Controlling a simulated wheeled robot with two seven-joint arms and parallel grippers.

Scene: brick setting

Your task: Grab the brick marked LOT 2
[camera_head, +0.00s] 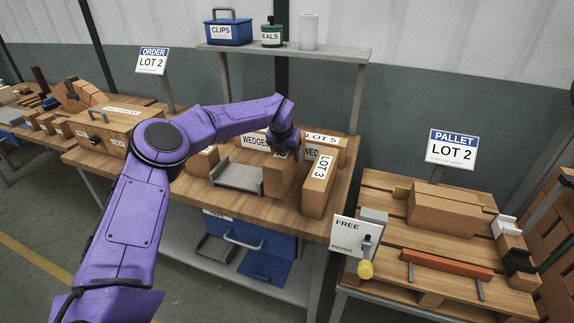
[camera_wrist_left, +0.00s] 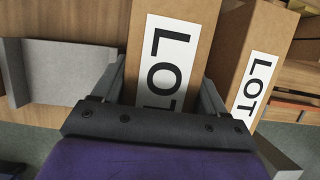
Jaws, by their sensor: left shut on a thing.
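My left gripper (camera_head: 287,155) points down over the workbench and is shut on a brown brick (camera_head: 277,181). In the left wrist view the gripper (camera_wrist_left: 162,85) has one finger on each side of this brick (camera_wrist_left: 148,15). Its white label reads LOT, and the number is hidden by the gripper. A brick marked LOT 3 (camera_head: 318,187) stands just right of it and also shows in the wrist view (camera_wrist_left: 262,35), its number cut off. A brick marked LOT 5 (camera_head: 322,140) lies behind. The order sign (camera_head: 151,61) reads LOT 2. My right gripper is not in view.
A grey metal bracket (camera_head: 236,176) sits left of the held brick. Bricks labelled WEDGE (camera_head: 254,139) stand close behind. A pallet (camera_head: 385,187) with a LOT 2 sign (camera_head: 451,149) stands at the right, carrying bricks (camera_head: 446,211) and tools. A shelf (camera_head: 340,54) hangs above the bench.

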